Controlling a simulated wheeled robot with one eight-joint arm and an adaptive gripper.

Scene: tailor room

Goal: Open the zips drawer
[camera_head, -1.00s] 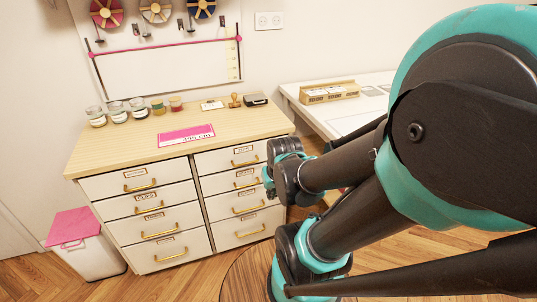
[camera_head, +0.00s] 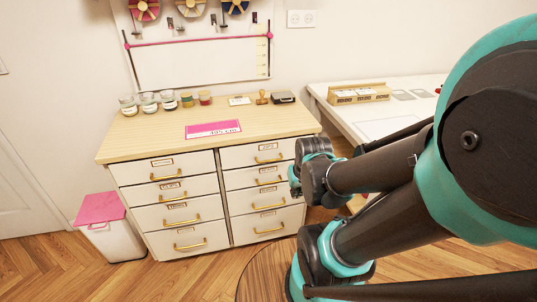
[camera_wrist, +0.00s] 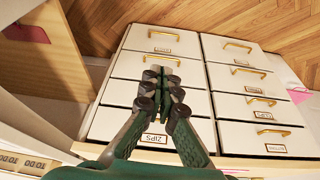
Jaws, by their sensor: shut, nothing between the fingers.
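The zips drawer is the top drawer of the right column of the white cabinet, with its front (camera_head: 235,157) closed in the head view. In the wrist view, which is turned upside down, its label reads ZIPS (camera_wrist: 155,139) and its front (camera_wrist: 103,124) lies low in the picture. My gripper (camera_wrist: 163,72) is shut and empty. Its fingers overlap the middle of the right-column drawers in the wrist view and hide most of the zips drawer's handle. I see no contact with it. In the head view my gripper is not clearly visible beyond my wrist.
The other drawers, with gold handles (camera_head: 190,245), are closed. Jars (camera_head: 149,103) and a pink card (camera_head: 213,129) sit on the wooden top. A white bin with a pink lid (camera_head: 101,209) stands left. A white table (camera_head: 380,112) stands right. Wooden floor is open in front.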

